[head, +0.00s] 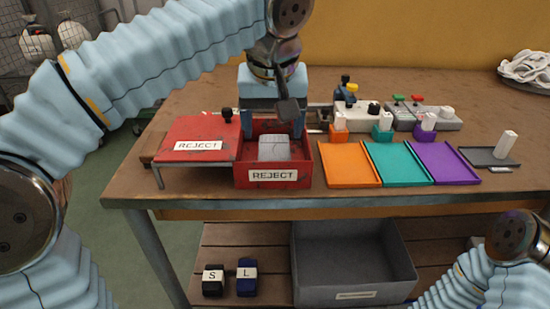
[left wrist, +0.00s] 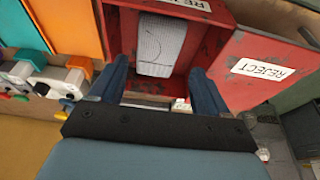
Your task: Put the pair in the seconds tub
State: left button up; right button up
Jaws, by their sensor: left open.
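A light grey folded bundle, apparently the sock pair (head: 274,148), lies in an open red box (head: 272,185) labelled REJECT; it also shows in the left wrist view (left wrist: 160,45). My left gripper (head: 272,125) is above this box, pointing down. In the left wrist view its two fingers (left wrist: 160,88) are wide apart, with the pair beyond them and nothing between them. A large grey tub (head: 350,265) stands on the shelf below the table, open and empty; its small label is too blurred to read. My right gripper is out of view.
A red lid-like platform (head: 190,150), also labelled REJECT, stands left of the box. Orange (head: 349,165), teal (head: 396,165) and purple (head: 443,163) trays lie to the right. Black and blue blocks marked S (head: 213,281) and L (head: 247,278) sit beside the tub. White fabric (head: 527,70) lies far right.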

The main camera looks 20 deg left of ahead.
aim_at(274, 149)
pick_arm(q)
jog(key=b+x, duration=0.1)
jog(key=x, duration=0.5)
jog(key=shift+w+d, duration=0.15)
jog(key=shift+c, duration=0.2)
jog(key=c, duration=0.8)
